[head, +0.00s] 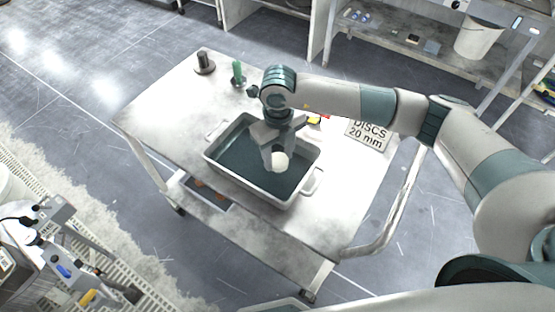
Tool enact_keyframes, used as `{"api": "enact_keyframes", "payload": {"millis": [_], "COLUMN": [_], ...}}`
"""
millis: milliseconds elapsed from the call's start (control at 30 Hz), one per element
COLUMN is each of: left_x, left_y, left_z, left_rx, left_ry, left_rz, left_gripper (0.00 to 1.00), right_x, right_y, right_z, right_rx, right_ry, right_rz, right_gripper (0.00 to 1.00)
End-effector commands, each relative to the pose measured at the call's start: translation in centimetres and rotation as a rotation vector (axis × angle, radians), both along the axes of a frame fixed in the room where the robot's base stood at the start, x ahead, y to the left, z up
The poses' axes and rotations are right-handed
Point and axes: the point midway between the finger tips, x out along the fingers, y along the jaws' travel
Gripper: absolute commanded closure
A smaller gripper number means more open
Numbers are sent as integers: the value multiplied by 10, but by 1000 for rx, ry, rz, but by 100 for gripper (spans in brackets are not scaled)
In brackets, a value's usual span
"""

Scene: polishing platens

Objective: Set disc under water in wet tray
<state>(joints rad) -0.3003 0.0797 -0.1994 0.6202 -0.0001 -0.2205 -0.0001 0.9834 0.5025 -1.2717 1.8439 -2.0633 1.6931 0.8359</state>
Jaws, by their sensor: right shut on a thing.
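A pale round disc (281,161) is held in my right gripper (278,157), whose fingers point down over the tray. The wet tray (213,157) is a white-rimmed rectangular tray with handles, holding dark water (236,150). It stands on the metal cart top. The disc is over the middle-right part of the water. I cannot tell whether its lower edge touches the water. My right arm comes in from the right and hides part of the tray's back rim. My left gripper is not in view.
The cart (165,105) also bears a dark cylindrical weight (204,63), a green-handled tool (237,72) and a "DISCS 20 mm" sign (367,133). Small yellow and red items (314,119) lie behind the tray. A bucket (478,38) stands on a shelf at the back right.

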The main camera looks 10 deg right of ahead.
Motion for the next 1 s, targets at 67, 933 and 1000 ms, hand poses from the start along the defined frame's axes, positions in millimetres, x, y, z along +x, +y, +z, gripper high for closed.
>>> {"api": "enact_keyframes", "payload": {"millis": [67,933,1000], "left_x": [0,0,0], "left_y": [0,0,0], "left_z": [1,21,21], "left_rx": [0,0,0], "left_ry": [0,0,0], "left_rz": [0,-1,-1], "left_gripper": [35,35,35], "right_x": [2,2,2], "right_y": [1,2,2], "right_z": [-1,-42,-42], "right_rx": [-1,0,0], "right_ry": [0,-1,0], "right_rz": [0,0,0], "right_gripper": [82,82,82]}}
